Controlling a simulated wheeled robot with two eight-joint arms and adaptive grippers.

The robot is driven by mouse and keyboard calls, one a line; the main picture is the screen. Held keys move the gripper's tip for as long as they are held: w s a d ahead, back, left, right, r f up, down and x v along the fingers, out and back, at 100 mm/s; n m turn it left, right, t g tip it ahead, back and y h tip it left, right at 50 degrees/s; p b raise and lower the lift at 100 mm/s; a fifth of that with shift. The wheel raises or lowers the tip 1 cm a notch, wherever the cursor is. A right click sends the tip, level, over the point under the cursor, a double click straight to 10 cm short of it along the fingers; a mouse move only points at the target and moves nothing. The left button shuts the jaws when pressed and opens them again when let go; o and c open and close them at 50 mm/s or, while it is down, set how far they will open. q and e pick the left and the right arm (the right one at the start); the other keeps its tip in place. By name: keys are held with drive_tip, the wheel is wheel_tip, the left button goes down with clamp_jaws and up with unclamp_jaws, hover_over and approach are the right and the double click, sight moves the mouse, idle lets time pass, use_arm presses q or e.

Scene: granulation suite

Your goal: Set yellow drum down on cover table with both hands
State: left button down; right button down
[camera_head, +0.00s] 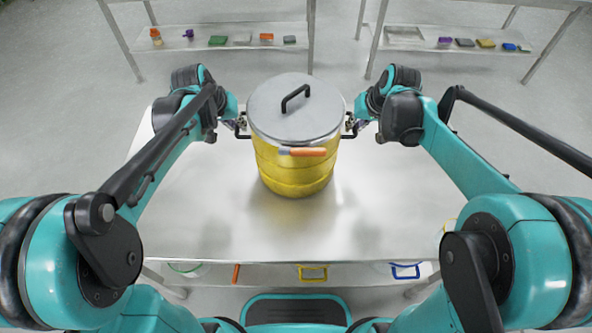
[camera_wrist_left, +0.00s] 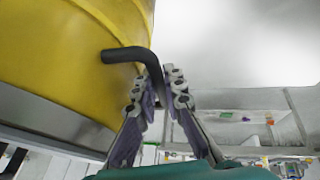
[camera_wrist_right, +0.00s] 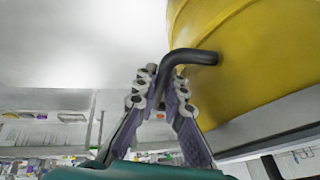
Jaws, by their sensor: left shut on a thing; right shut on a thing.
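The yellow drum (camera_head: 292,172) stands upright over the middle of the steel cover table (camera_head: 200,215). A grey lid (camera_head: 275,105) with a black handle covers its top. A soft shadow lies around its base; I cannot tell whether the base touches the table. My left gripper (camera_head: 241,126) is shut on the black side handle at the drum's left, also seen in the left wrist view (camera_wrist_left: 130,55). My right gripper (camera_head: 350,127) is shut on the matching handle at the right, clear in the right wrist view (camera_wrist_right: 190,57).
An orange-handled item (camera_head: 302,151) shows at the front of the drum's rim. A lower shelf (camera_head: 345,275) under the table's near edge holds colored frames. Two racks (camera_head: 205,38) with small items stand at the back. The tabletop around the drum is clear.

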use_arm(q)
drive_tip(key=shift+f+b, duration=0.45)
drive_tip(key=shift+f, duration=0.15)
use_arm(e)
drive_tip(key=shift+f, duration=0.6)
use_arm(q)
drive_tip(key=c, duration=1.6)
unclamp_jaws()
drive_tip(key=shift+r, duration=0.1)
use_arm(e)
drive_tip(key=c, duration=1.6)
unclamp_jaws()
drive_tip(key=shift+r, duration=0.1)
drive_tip(key=shift+s, duration=0.1)
drive_tip(key=shift+r, duration=0.2)
use_arm(q)
drive_tip(key=v, duration=1.2)
use_arm(e)
drive_tip(key=v, duration=1.1)
drive_tip(key=shift+s+d+r, duration=0.1)
drive_tip(key=shift+r, duration=0.2)
